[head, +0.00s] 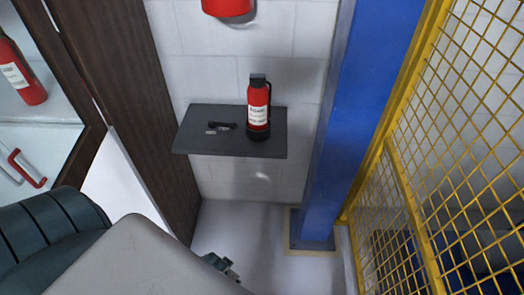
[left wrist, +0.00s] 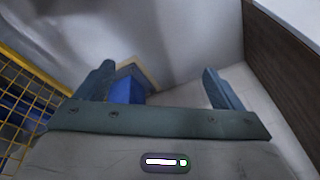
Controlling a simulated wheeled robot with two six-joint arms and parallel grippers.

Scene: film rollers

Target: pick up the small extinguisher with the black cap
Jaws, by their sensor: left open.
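The small red extinguisher with the black cap (head: 258,108) stands upright on a dark grey wall shelf (head: 190,138). It has a white label, a black base and a black hose on its right side. My left gripper (head: 222,268) is low in the head view, below and in front of the shelf, mostly hidden behind my arm. In the left wrist view my left gripper (left wrist: 158,82) has its two fingers wide apart with nothing between them. The extinguisher is not in the left wrist view. My right gripper is in neither view.
Small dark and metal items (head: 221,127) lie on the shelf left of the extinguisher. A blue column (head: 350,120) and yellow mesh fence (head: 440,150) stand to the right. A dark wooden panel (head: 130,90) and a cabinet with another extinguisher (head: 22,75) are left. A red object (head: 227,6) hangs above.

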